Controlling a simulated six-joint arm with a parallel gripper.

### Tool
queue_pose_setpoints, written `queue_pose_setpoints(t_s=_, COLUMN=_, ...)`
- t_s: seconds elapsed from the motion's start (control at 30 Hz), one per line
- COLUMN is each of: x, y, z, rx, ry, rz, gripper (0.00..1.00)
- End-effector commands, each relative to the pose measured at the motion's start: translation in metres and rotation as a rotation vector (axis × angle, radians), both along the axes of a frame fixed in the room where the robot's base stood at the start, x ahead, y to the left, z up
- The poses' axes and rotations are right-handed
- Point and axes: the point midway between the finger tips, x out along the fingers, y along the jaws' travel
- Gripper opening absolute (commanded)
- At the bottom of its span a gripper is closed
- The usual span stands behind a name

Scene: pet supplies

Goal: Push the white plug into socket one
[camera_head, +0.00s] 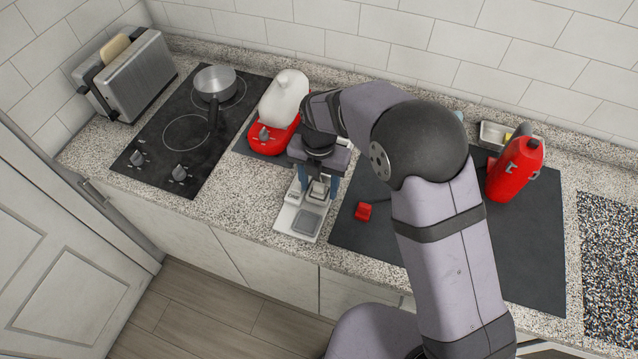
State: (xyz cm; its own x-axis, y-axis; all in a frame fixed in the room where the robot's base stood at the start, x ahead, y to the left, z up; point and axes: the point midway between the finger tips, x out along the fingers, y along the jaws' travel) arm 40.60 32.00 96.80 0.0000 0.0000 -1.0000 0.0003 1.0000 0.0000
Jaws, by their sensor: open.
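A white socket strip (290,220) lies on the speckled counter in the middle, with a grey square face (307,223) near its front end. My gripper (318,188) points down over the rear part of the strip, its fingers open. Small pale parts show around and between the fingers. I cannot tell which of them is the white plug, or whether it sits in a socket. My gripper and arm hide the rear of the strip, and no socket number is readable.
A red and white appliance (284,103) stands just behind my gripper. A small red block (363,211) lies on the dark mat (360,235) to the right. A red container (515,168) and a metal tray (493,135) stand farther right. A hob with a pot (215,84) and a toaster (130,75) are left.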

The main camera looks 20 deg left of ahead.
Motion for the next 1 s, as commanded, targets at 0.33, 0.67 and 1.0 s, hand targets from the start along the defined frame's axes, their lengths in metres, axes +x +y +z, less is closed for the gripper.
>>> queue_pose_setpoints(t_s=0.33, x=0.001, y=0.001, z=0.025, rx=0.003, ry=-0.003, rz=0.0, gripper=0.49)
queue_pose_setpoints(t_s=0.67, x=0.001, y=0.001, z=0.083, rx=0.003, ry=-0.003, rz=0.0, gripper=0.49)
queue_pose_setpoints(t_s=1.0, x=0.0, y=0.0, z=0.117, rx=0.001, ry=-0.001, rz=0.0, gripper=0.49)
